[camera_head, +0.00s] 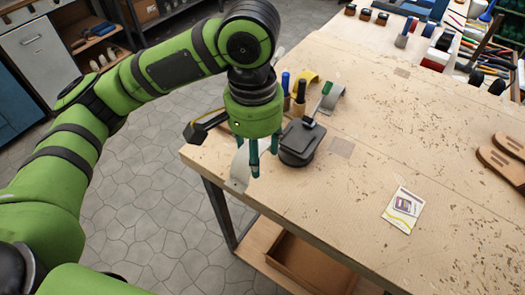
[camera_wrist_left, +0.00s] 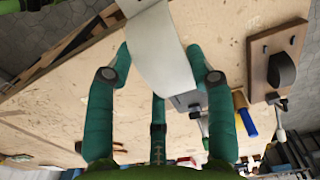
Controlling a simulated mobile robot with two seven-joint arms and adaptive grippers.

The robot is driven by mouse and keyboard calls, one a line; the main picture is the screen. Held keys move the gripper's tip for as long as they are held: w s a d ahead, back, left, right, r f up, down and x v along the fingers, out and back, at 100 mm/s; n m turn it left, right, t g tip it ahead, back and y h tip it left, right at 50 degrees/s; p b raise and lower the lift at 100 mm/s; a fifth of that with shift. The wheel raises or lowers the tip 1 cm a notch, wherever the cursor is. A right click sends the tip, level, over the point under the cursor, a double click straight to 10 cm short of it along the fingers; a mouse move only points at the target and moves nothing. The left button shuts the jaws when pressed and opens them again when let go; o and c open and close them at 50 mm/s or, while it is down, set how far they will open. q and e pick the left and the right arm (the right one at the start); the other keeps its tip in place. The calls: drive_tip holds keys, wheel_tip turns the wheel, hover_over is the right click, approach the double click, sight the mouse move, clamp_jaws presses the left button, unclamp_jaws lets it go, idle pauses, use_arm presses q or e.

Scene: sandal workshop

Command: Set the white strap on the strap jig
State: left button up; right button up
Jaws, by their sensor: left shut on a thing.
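My left gripper (camera_head: 260,160) is shut on the white strap (camera_head: 240,162), low over the table's near left corner. In the left wrist view the strap (camera_wrist_left: 160,50) is a pale curved band between the fingers (camera_wrist_left: 160,60), running up out of the picture. Its lower end in the head view lies over the table edge; I cannot tell whether it touches. A wooden board (camera_wrist_left: 258,48) with a dark upright rounded form (camera_wrist_left: 282,68) stands at the right of the wrist view; it may be the strap jig. My right gripper is not in view.
Sandal soles (camera_head: 497,160) lie far right.

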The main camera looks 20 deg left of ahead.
use_arm(q)
drive_tip(key=shift+w+a+f, duration=0.1)
drive_tip(key=shift+w+f, duration=0.45)
drive_tip(key=shift+w, duration=0.35)
drive_tip(key=w+a+f, duration=0.1)
drive_tip(key=w, duration=0.1)
drive_tip(key=w+a+f+p, duration=0.1)
drive_tip(key=w+f, duration=0.1)
drive_tip(key=w, duration=0.1)
drive_tip(key=w+a+f+p, duration=0.1)
drive_tip(key=w+f, duration=0.1)
drive_tip(key=w, duration=0.1)
drive_tip(key=shift+a, duration=0.3)
drive_tip(key=shift+w+f, duration=0.15)
drive_tip(key=shift+w, duration=0.15)
drive_tip(key=shift+f, duration=0.3)
drive_tip(key=shift+a+f+p, duration=0.1)
drive_tip(key=shift+f+p, duration=0.45)
drive_tip(key=shift+f, duration=1.25)
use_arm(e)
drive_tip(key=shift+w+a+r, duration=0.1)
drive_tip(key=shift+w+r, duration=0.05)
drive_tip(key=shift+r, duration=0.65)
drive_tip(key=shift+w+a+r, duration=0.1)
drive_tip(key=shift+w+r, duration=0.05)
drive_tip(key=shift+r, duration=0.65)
use_arm(q)
drive_tip(key=shift+f, duration=0.15)
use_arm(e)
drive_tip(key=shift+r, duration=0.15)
